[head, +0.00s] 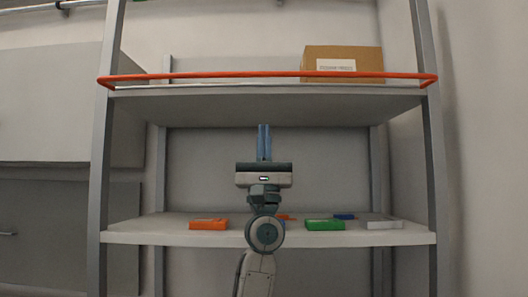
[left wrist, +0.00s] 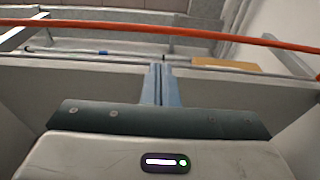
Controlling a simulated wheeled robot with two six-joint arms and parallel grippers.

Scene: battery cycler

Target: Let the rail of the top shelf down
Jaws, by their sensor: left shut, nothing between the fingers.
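The orange rail (head: 270,75) runs across the front of the top shelf (head: 270,104), a little above the shelf's front edge. It also crosses the upper part of the left wrist view (left wrist: 160,29). My left gripper (head: 264,128) points up in front of the rack, below the top shelf's front edge and apart from the rail. Its two blue fingers are together and empty; they also show in the left wrist view (left wrist: 160,70). My right gripper is in neither view.
A cardboard box (head: 343,62) with a white label stands on the top shelf at the right. The lower shelf (head: 150,238) holds flat orange, green, blue and white items. Grey uprights (head: 100,170) stand at both sides. A grey cabinet (head: 60,115) is at the left.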

